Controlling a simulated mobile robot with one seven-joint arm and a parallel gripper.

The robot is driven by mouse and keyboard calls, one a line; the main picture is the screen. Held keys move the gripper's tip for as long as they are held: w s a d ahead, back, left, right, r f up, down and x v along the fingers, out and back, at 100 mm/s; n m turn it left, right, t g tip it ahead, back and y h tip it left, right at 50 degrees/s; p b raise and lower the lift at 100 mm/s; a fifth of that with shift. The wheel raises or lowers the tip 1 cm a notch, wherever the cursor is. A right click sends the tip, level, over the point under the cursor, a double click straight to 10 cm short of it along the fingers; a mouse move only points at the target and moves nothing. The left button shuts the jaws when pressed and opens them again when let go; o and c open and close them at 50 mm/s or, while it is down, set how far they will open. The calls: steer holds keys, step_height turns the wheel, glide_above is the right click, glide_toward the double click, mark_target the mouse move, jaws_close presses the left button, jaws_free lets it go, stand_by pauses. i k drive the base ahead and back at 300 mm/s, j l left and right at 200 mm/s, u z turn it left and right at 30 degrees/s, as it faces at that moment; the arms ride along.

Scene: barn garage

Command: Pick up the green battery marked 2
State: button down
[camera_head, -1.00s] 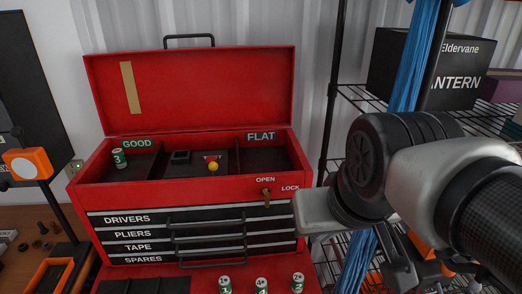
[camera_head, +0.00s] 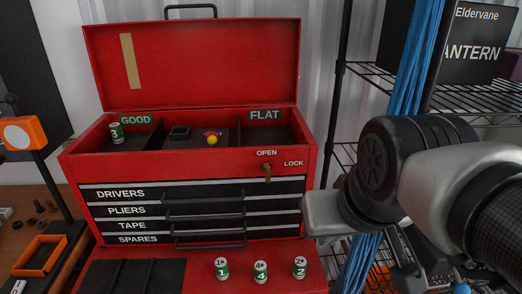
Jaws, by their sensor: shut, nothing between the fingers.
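The green battery marked 2 (camera_head: 300,267) stands upright on the red surface in front of the toolbox, at the right end of a short row. The green batteries marked 4 (camera_head: 260,272) and 1 (camera_head: 221,268) stand to its left. A green battery marked 3 (camera_head: 116,133) stands in the toolbox's GOOD compartment. My gripper (camera_head: 400,268) shows only in part as dark fingers below my arm at the lower right. It is shut and empty, to the right of battery 2 and apart from it.
The red toolbox (camera_head: 75,172) has its lid up, with GOOD and FLAT compartments and a key (camera_head: 267,172) between OPEN and LOCK. A yellow ball (camera_head: 212,140) sits in its middle. A wire shelf (camera_head: 375,75) and blue cables (camera_head: 408,65) stand at the right.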

mark_target(300, 263)
steer(key=k, duration=0.35)
steer(key=k+j, duration=0.2)
steer(key=j, duration=0.15)
steer(key=k+j, duration=0.15)
steer(key=j, duration=0.2)
steer(key=k+j, duration=0.2)
steer(key=j, duration=0.15)
